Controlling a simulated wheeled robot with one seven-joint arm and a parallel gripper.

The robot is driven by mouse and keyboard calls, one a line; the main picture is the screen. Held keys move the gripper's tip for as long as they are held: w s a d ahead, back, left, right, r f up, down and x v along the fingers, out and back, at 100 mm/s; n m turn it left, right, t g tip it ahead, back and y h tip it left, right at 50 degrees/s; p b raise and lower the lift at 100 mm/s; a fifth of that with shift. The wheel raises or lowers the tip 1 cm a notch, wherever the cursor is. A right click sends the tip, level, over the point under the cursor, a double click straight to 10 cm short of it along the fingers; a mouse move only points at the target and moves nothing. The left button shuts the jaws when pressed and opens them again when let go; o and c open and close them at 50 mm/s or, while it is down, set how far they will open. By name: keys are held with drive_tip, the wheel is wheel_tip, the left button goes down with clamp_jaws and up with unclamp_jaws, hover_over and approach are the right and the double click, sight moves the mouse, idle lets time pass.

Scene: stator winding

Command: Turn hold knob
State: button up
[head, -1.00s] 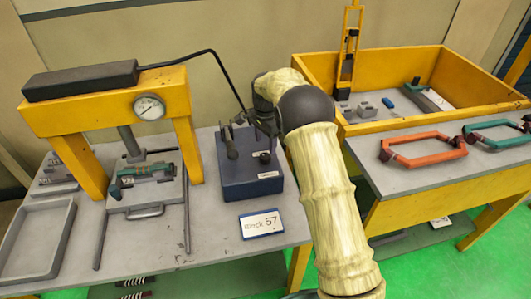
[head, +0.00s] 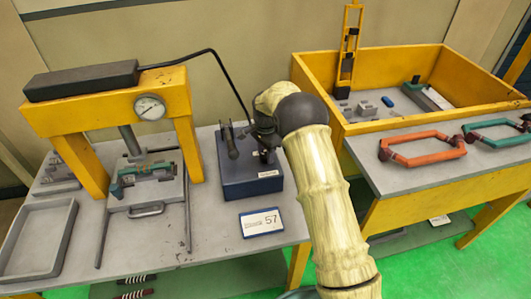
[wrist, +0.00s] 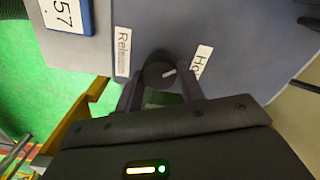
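The knob (wrist: 158,73) is a small dark round knob on the blue control box (head: 243,181). Its white mark points right, toward the partly cut-off "Ho…" label (wrist: 202,61); the "Release" label (wrist: 123,51) is on the other side. In the wrist view my gripper (wrist: 160,82) has its two dark fingers apart, one on each side of the knob, with the tips close to its sides. I cannot tell whether they touch it. In the head view my gripper (head: 264,144) is over the box's right part, and my wrist partly covers the box.
A sign with 57 (head: 262,223) lies in front of the box. A yellow press with a gauge (head: 149,107) stands left, with a black lever-like rod (head: 232,142) on the box. A yellow bin (head: 400,70) and coloured hexagonal frames (head: 425,148) are on the right.

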drive_tip(key=shift+n, duration=0.4)
drive_tip(key=n, duration=0.2)
drive_tip(key=shift+w+n, duration=0.1)
drive_tip(key=shift+n, duration=0.2)
drive_tip(key=n, duration=0.4)
drive_tip(key=shift+p, duration=0.3)
drive_tip(key=n, duration=0.4)
drive_tip(key=shift+a+r, duration=0.1)
drive_tip(key=n, duration=0.3)
drive_tip(key=shift+n, duration=0.4)
drive_tip(key=n+p, duration=0.1)
drive_tip(key=n, duration=0.5)
drive_tip(key=shift+a, duration=0.1)
drive_tip(key=n, duration=0.7)
drive_tip(key=shift+p, duration=0.4)
drive_tip(key=o, duration=1)
drive_tip(key=shift+c, duration=0.2)
